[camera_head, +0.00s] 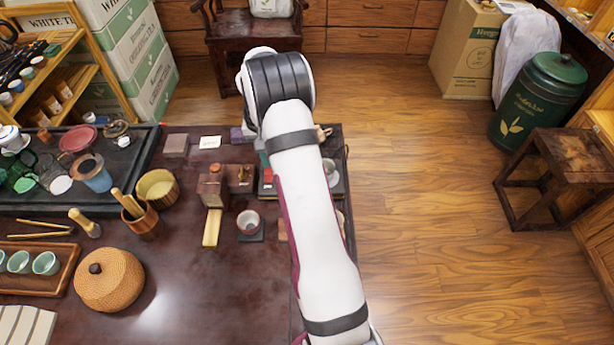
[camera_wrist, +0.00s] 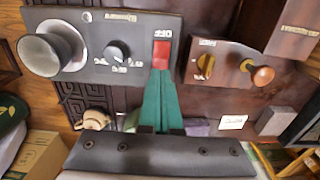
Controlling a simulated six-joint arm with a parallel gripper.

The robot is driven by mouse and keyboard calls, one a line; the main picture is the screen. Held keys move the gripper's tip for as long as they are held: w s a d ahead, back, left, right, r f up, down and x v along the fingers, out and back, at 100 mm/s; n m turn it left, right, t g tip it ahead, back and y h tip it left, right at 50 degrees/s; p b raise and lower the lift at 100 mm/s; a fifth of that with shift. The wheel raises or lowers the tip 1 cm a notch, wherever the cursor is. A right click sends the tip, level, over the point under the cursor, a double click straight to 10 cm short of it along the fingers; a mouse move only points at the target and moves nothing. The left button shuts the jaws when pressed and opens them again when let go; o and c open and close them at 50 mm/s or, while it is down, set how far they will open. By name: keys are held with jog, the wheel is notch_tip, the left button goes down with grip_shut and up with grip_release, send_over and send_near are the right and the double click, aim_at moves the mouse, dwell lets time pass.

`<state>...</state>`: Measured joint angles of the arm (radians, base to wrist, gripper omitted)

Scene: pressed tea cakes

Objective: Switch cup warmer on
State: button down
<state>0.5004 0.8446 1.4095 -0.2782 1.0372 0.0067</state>
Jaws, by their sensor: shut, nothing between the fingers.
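The cup warmer (camera_wrist: 110,75) is a dark flat panel, upside down in the wrist view. It bears a round metal plate with a cup (camera_wrist: 50,50), a black dial (camera_wrist: 117,50) and a red switch (camera_wrist: 162,50) beside a small "OFF" label. My gripper (camera_wrist: 162,76) has green fingers, shut together and empty. Their tips are right at the near edge of the red switch; I cannot tell whether they touch it. In the head view my white arm covers most of the warmer, and only its left edge (camera_head: 268,189) and part of its right side show.
A wooden box with a yellow dial and a round knob (camera_wrist: 225,65) stands close beside the warmer. A small cup (camera_head: 248,222) on a dark coaster and a wooden tub (camera_head: 158,188) stand farther left.

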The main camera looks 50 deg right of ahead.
jog(key=shift+f, duration=0.85)
dwell(0.3)
jog(key=shift+r, duration=3.55)
jog(key=s+a+r+n, duration=0.1)
jog(key=s+a+r, duration=0.4)
jog(key=a+r, duration=0.45)
jog(key=s+a+n+y, duration=0.1)
jog(key=s+a, duration=0.7)
jog(key=s, duration=0.4)
jog(key=s+a+r+n, duration=0.1)
jog(key=s+a, duration=0.8)
jog(key=s, duration=0.3)
jog(key=shift+s+y, duration=0.15)
jog(key=shift+y, duration=0.25)
